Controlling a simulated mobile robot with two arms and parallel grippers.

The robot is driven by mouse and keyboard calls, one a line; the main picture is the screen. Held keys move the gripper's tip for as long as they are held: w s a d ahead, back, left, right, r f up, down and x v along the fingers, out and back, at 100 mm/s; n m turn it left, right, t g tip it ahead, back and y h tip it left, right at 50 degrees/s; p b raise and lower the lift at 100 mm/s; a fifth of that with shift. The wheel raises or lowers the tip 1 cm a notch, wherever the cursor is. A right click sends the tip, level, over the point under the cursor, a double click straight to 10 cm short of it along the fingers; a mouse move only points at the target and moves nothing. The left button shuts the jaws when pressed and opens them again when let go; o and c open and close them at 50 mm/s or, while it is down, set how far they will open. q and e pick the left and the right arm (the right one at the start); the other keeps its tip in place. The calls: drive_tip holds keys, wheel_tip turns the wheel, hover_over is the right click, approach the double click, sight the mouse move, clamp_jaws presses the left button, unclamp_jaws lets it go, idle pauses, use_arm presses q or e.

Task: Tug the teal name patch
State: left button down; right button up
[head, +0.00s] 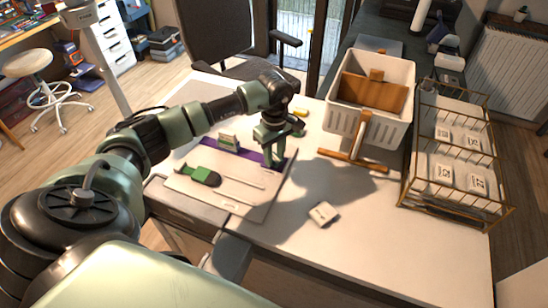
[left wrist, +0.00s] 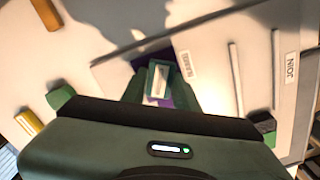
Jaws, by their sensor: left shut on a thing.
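A small teal-edged piece with a pale face (left wrist: 158,80), likely the teal name patch, sits between the fingers of my left gripper (left wrist: 160,88) in the left wrist view. The gripper is shut on it. In the head view my left gripper (head: 272,157) points down at the right part of the pale board (head: 240,203), over a purple strip (head: 247,154). The fingers hide the held piece there. I cannot tell whether it is still attached to the board. My right gripper is not in view.
A green block (head: 205,175) and a small upright piece (head: 228,142) are on the board. A small white box (head: 323,213) lies to the right. A white basket (head: 343,119) and a wire rack (head: 408,188) stand farther right. The table's front right is clear.

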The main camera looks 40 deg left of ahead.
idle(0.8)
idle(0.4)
use_arm(q)
drive_tip(key=c, duration=0.7)
unclamp_jaws()
drive_tip(key=shift+r, duration=0.1)
drive_tip(key=shift+r+p, duration=1.5)
drive_tip(key=shift+r, duration=1.45)
drive_tip(key=shift+f, duration=0.1)
